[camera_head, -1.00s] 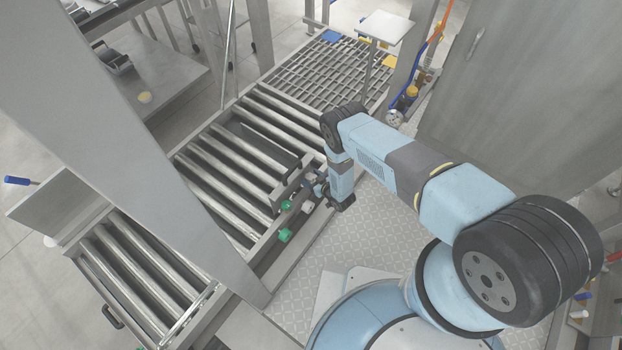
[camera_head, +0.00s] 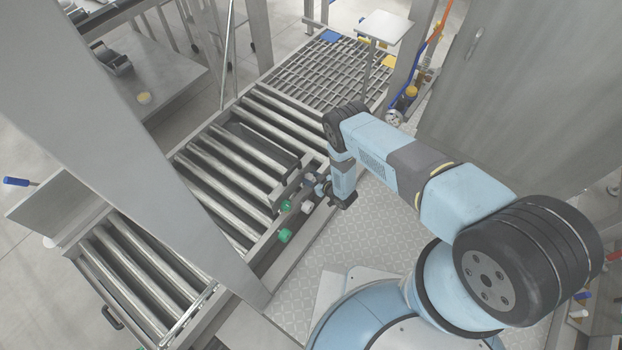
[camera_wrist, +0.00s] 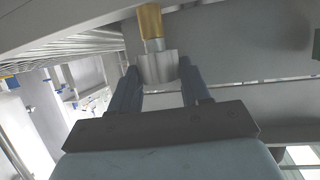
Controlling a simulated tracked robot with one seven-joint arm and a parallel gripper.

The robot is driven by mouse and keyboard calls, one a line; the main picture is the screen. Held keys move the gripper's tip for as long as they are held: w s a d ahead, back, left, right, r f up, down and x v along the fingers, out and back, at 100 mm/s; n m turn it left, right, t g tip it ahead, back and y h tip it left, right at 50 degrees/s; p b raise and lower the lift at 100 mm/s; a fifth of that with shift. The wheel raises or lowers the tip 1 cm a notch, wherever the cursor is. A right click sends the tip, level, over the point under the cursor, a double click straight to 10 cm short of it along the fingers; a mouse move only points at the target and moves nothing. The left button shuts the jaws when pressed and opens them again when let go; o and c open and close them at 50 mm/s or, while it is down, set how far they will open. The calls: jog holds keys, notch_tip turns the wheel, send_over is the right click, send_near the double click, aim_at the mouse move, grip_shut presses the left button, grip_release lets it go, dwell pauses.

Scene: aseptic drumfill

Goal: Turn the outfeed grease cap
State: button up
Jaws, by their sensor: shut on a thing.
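In the wrist view my gripper (camera_wrist: 158,80) is shut on a grey metal cap (camera_wrist: 157,68), with one finger on each side of it. The cap sits at the end of a brass-coloured fitting (camera_wrist: 150,22). In the head view my gripper (camera_head: 323,190) is at the side of the roller conveyor's frame and the cap there is too small to make out clearly. Whether the cap has turned cannot be told.
Two green knobs (camera_head: 285,235) and a pale one (camera_head: 307,207) stick out from the conveyor side near my gripper. The roller conveyor (camera_head: 215,190) runs left of my arm. A grating (camera_head: 325,70) lies beyond. Patterned floor plate (camera_head: 370,225) is clear beside the frame.

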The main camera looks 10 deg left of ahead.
jog(key=n+g, duration=0.2)
jog(key=n+g+y, duration=0.1)
jog(key=n+g, duration=0.1)
jog(key=w+n+g+y, duration=0.1)
jog(key=g, duration=0.1)
jog(key=shift+d+n+g, duration=0.25)
jog(key=shift+n+g, duration=0.05)
jog(key=shift+n, duration=0.1)
dwell(0.3)
jog(key=o, duration=1)
jog(key=shift+s+a, duration=0.1)
jog(key=shift+o, duration=0.2)
jog(key=v, duration=0.8)
